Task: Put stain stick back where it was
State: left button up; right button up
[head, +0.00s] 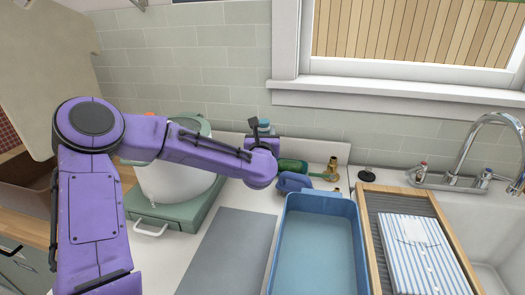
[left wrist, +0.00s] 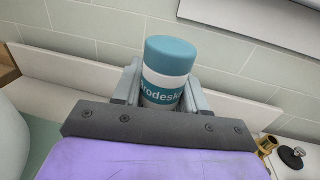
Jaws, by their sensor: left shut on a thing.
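The stain stick (left wrist: 168,70) is a short cylinder with a teal cap and a white and teal label, part of whose lettering shows. It stands upright between the two fingers of my left gripper (left wrist: 162,95), which is shut on it. In the head view the teal top of the stick (head: 265,122) shows just above my left gripper (head: 264,130), near the tiled back wall. Its lower end is hidden by the gripper and wrist. My right gripper is in neither view.
A green bottle (head: 292,165) and a blue object (head: 293,182) lie behind the blue basin (head: 280,238). A white pot (head: 170,183) stands on a green base (head: 192,212). A grey mat (head: 228,250) lies flat on the counter. A striped cloth (head: 420,255) rests on a rack beside the sink.

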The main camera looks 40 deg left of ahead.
pick_arm(q)
jog(key=w+a+f, duration=0.1)
jog(key=a+f, duration=0.1)
jog(key=w+a+f+p, duration=0.1)
jog(key=a+f, duration=0.1)
jog(key=w+a+f, duration=0.2)
jog(key=a+f, duration=0.1)
jog(key=shift+s+a+f+p, duration=0.1)
jog(key=shift+f+p, duration=0.1)
jog(key=shift+f, duration=0.45)
jog(key=shift+s+a+f+p, duration=0.1)
jog(key=shift+f+p, duration=0.1)
jog(key=shift+f, duration=0.4)
jog(key=shift+s+f, duration=0.3)
jog(key=shift+w+f, duration=0.2)
jog(key=shift+w, duration=0.1)
jog(key=o, duration=0.6)
jog(key=shift+f, duration=0.1)
jog(key=o, duration=0.5)
jog(key=shift+c, duration=0.2)
jog(key=shift+s+r, duration=0.15)
jog(key=shift+r, duration=0.05)
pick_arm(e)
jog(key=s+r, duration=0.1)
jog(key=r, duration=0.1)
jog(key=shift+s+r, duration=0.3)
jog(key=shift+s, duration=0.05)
